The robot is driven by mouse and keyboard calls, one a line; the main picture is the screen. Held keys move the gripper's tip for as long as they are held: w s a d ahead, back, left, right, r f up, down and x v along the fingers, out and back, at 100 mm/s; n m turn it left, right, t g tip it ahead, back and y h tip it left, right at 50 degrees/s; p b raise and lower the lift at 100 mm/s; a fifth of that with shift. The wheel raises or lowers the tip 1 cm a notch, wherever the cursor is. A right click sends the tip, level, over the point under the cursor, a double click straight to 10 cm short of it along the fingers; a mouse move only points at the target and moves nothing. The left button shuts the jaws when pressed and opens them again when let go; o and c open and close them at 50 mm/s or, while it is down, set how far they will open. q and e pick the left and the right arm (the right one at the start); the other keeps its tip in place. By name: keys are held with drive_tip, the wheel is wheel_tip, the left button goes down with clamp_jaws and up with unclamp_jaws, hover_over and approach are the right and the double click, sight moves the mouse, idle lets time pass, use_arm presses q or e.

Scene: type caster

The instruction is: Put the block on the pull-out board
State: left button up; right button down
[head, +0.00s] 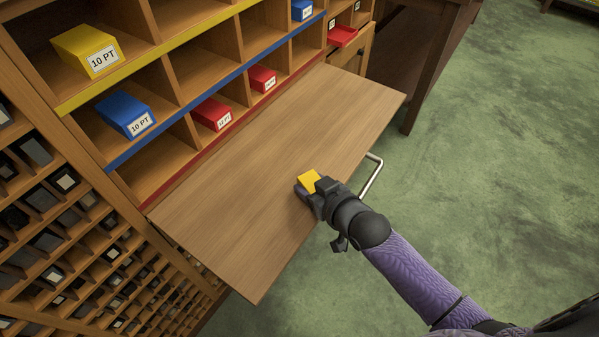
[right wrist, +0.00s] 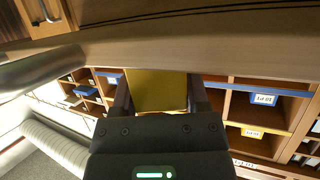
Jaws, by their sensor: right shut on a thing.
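The yellow block (head: 309,181) is in the jaws of my right gripper (head: 307,186), near the front edge of the pull-out board. In the right wrist view the yellow block (right wrist: 157,92) sits between the two fingers of the right gripper (right wrist: 160,95). The pull-out board (head: 240,190) is a wide, bare wooden shelf sticking out of the cabinet. In the head view the block overlaps the board; I cannot tell whether it touches it. The board's edge (right wrist: 240,52) crosses the right wrist view. My left gripper is not in view.
A metal handle (head: 371,176) stands out beside the board's front edge. Behind the board, the cabinet's cubbyholes hold a yellow block (head: 90,50), a blue block (head: 125,115) and red blocks (head: 212,114). A type case (head: 60,220) is at left. Most of the board is clear.

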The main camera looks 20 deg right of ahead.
sight(300, 172)
drive_tip(key=w+b, duration=0.1)
drive_tip(key=w, duration=0.1)
drive_tip(key=w+a, duration=0.1)
drive_tip(key=w, duration=0.1)
drive_tip(key=shift+w+a+f+b, duration=0.1)
drive_tip(key=shift+b, duration=0.25)
drive_tip(key=shift+w+f, duration=0.1)
drive_tip(key=shift+f, duration=0.05)
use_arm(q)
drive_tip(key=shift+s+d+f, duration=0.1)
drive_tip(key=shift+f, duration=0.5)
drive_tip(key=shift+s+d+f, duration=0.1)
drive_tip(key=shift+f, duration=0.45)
use_arm(e)
drive_tip(key=shift+r, duration=0.2)
drive_tip(key=shift+f, duration=0.2)
drive_tip(key=shift+c, duration=0.5)
unclamp_jaws()
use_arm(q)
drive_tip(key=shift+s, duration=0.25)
use_arm(e)
drive_tip(key=shift+r, duration=0.1)
